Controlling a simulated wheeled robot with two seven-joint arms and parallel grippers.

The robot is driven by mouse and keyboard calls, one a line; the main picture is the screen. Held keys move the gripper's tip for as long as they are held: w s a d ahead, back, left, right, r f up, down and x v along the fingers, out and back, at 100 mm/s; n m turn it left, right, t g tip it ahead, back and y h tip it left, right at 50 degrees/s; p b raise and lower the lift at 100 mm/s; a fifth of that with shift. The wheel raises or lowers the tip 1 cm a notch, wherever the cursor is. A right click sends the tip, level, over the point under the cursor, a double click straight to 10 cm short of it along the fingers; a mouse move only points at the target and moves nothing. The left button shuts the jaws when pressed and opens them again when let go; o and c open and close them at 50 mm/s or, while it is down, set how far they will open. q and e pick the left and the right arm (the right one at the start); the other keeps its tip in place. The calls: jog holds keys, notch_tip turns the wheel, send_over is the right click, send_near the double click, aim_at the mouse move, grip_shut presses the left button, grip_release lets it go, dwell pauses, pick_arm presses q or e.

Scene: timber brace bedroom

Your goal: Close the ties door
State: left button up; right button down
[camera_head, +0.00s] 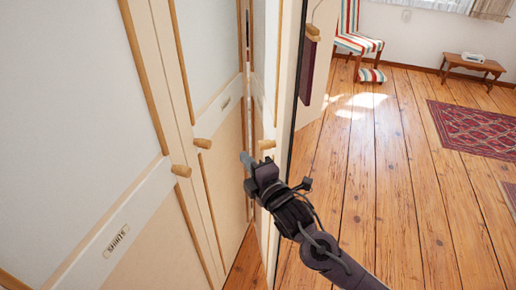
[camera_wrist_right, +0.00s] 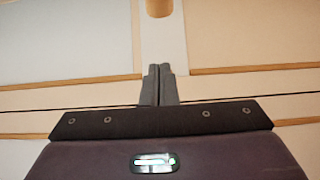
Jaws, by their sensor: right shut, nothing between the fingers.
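A pale door (camera_head: 285,110) stands out from the wardrobe front, seen nearly edge-on; I cannot read a ties label on it. A wooden knob (camera_head: 267,144) shows beside its edge. My right gripper (camera_head: 246,160) is shut and empty, just below that knob and close to the door panels. Whether it touches a panel, I cannot tell. In the right wrist view the closed fingers (camera_wrist_right: 158,84) point at a pale panel (camera_wrist_right: 60,40), with a round wooden knob (camera_wrist_right: 159,7) beyond their tips. My left gripper is not in view.
A closed door labelled SHIRTS (camera_head: 118,239) fills the left, with wooden knobs (camera_head: 181,170) at its edge. A dark red item (camera_head: 307,72) hangs right of the open door. The wooden floor (camera_head: 375,190) is clear toward a striped chair (camera_head: 358,42) and red rug (camera_head: 475,128).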

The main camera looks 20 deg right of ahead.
jog(key=w+d+p, duration=0.2)
jog(key=d, duration=0.1)
jog(key=shift+w+d, duration=0.1)
jog(key=shift+d, duration=0.05)
dwell(0.3)
